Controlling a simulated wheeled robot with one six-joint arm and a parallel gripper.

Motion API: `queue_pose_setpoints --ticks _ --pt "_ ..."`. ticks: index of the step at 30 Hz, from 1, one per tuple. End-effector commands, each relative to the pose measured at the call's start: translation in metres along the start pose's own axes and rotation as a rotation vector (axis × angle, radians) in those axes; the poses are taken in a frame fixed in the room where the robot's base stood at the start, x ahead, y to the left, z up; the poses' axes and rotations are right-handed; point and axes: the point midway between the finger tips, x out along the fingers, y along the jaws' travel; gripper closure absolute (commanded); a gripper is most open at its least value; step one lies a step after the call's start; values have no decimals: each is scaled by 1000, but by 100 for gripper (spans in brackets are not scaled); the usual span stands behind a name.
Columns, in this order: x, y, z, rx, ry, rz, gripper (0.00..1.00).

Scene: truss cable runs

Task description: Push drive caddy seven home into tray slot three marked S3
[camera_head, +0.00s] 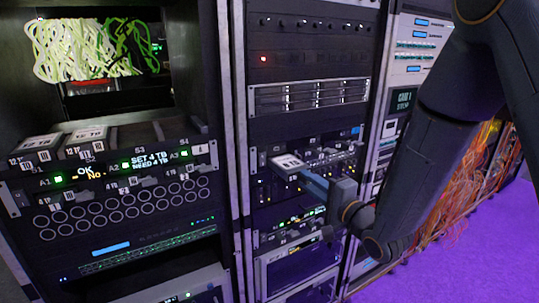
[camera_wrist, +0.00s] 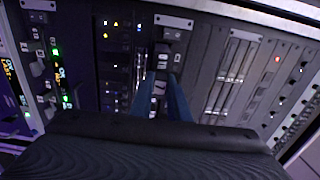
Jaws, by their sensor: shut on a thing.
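A drive caddy (camera_head: 288,164) with a pale labelled top juts from a shelf in the middle rack; I cannot read its number. My gripper (camera_head: 304,177) is shut on its near end. In the wrist view my two blue fingers (camera_wrist: 162,92) close on either side of a narrow piece at the rack face, mostly hidden. The tray (camera_head: 106,168) is in the left rack. Its slot S3 (camera_head: 140,150) and the S4 place beside it look empty on top. Two labelled caddies (camera_head: 38,147) (camera_head: 87,139) stand in the tray's left slots.
A lit display (camera_head: 150,161) reads "SET 4 TB NEED 4 TB". Green and white cables (camera_head: 90,48) hang above the tray. A rack post (camera_head: 238,150) stands between left and middle racks. Orange cables (camera_head: 460,180) fill the right rack. The purple floor (camera_head: 470,250) is clear at right.

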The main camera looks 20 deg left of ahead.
Motion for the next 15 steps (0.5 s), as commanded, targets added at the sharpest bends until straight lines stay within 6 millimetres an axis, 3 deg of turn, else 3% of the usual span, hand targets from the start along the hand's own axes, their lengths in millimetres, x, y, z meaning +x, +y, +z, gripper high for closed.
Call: queue_pose_setpoints --ticks 15 --pt "-7 -1 0 0 0 -2 100"
